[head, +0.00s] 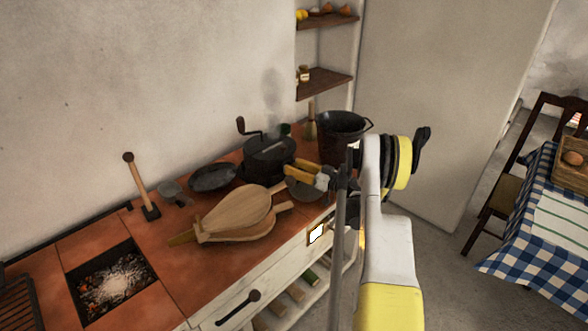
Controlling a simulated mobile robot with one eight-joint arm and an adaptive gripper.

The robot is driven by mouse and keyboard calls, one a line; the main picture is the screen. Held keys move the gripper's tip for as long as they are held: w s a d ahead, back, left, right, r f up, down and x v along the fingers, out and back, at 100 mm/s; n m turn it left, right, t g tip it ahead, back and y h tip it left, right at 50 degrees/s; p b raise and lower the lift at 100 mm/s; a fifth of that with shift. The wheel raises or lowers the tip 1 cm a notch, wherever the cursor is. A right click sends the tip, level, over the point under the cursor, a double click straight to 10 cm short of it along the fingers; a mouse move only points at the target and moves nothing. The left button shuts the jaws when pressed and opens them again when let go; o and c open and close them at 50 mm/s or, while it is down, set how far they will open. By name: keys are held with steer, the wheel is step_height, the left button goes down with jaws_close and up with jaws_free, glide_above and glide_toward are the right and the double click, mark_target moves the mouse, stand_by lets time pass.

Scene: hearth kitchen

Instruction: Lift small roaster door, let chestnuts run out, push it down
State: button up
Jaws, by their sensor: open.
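The black roaster (264,148) stands on the red tiled worktop (190,258), with its crank handle (243,127) raised at the upper left and faint smoke above it. My gripper (288,171), with yellow fingers, is open at the right side of the roaster, pointing left toward its lower right. I cannot tell whether it touches the roaster. The small door is not distinguishable from here; the gripper covers that side. A dark round dish (306,191) sits below the gripper, partly hidden by it. No chestnuts can be made out.
Wooden bellows (238,215) lie in front of the roaster. A black pan (212,178) is to its left and a dark bucket (343,126) to its right. Glowing embers (112,282) fill a pit at the left. A table with a checked cloth (540,245) stands at the right.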

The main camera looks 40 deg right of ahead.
jaws_close()
steer(key=shift+r+p, duration=0.95)
steer(key=shift+r, duration=1.3)
jaws_free()
steer(key=v, duration=1.2)
